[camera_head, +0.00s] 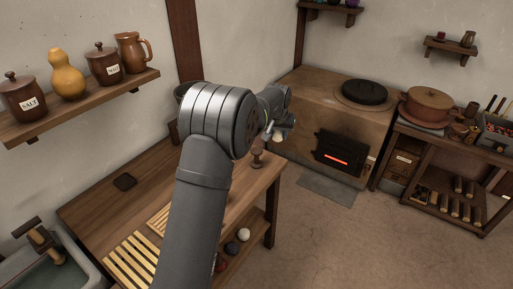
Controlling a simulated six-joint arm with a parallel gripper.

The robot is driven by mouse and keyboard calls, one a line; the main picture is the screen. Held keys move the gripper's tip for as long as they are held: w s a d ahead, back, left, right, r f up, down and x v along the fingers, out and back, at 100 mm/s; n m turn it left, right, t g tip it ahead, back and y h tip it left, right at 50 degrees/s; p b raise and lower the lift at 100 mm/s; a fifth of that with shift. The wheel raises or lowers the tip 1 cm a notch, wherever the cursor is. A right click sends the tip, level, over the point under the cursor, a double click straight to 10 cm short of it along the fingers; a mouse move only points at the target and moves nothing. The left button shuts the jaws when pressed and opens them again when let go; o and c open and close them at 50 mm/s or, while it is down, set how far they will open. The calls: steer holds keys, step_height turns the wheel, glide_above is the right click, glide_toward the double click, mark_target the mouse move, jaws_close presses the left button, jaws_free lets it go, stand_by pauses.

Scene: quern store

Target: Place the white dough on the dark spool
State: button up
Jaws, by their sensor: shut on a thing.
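My gripper (281,130) is above the right end of the wooden table, mostly hidden behind my own wrist. It is shut on a small pale thing, which looks like the white dough (278,136); only a little of it shows. The dark spool (257,155) stands upright on the table near its right edge, just below and left of my gripper. The dough appears apart from the spool and higher than it, but my wrist hides part of the view.
A stove (310,98) with a glowing door stands beyond. A wall shelf (85,105) holds jars.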

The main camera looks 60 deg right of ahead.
steer(key=w+f, duration=0.2)
steer(key=w, duration=0.1)
steer(key=w+f, duration=0.2)
steer(key=w, duration=0.1)
steer(key=w+d+f, duration=0.1)
steer(key=w+f, duration=0.1)
steer(key=w, duration=0.2)
steer(key=shift+w+f, duration=0.1)
steer(key=shift+f, duration=1.95)
steer(key=shift+f, duration=0.1)
steer(key=o, duration=1)
steer(key=shift+a+r, duration=0.1)
steer(key=shift+r, duration=0.35)
steer(key=v, duration=1.1)
steer(key=shift+a+r, duration=0.1)
